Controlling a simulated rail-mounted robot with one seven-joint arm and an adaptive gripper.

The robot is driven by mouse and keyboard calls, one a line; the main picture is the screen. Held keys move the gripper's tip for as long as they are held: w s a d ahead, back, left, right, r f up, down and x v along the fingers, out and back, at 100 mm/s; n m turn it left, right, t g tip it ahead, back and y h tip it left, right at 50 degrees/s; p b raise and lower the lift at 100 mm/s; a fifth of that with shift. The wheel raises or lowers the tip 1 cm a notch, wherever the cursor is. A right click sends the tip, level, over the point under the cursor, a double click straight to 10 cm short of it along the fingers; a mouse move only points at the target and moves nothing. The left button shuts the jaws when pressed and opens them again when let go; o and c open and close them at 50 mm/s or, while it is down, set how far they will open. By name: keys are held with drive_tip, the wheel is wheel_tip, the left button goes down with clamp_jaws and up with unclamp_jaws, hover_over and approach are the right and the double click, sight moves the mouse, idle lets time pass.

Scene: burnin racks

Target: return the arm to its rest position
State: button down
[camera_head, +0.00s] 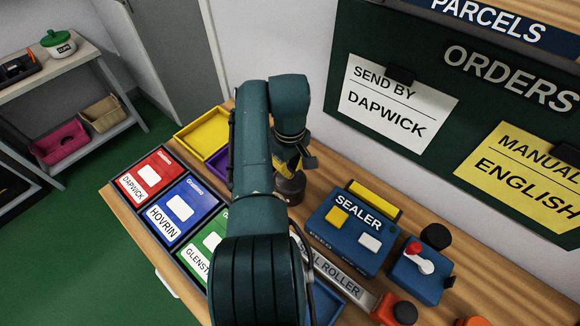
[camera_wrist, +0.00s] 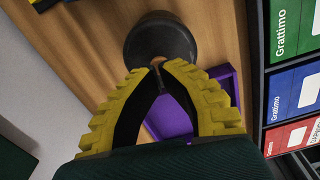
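My arm reaches over the wooden bench in the head view, with my gripper (camera_head: 288,165) pointing down near the back, partly hidden by the arm. In the wrist view, the two yellow-padded fingers of my gripper (camera_wrist: 157,66) come together at the tips, with at most a narrow gap. A dark round object (camera_wrist: 162,32) with a lighter brown centre lies just beyond the fingertips; it also shows below my gripper in the head view (camera_head: 290,190). I see nothing clearly held, and cannot tell if the tips touch it.
A yellow tray (camera_head: 205,133) and a purple tray (camera_wrist: 172,118) lie near my gripper. Red (camera_head: 148,175), blue (camera_head: 182,208) and green (camera_head: 205,246) labelled bins line the bench's left edge. A blue sealer (camera_head: 347,232) stands right of my arm, and an orders board (camera_head: 460,110) hangs behind.

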drive_tip(key=shift+r+p, duration=2.1)
drive_tip(key=shift+r, duration=0.55)
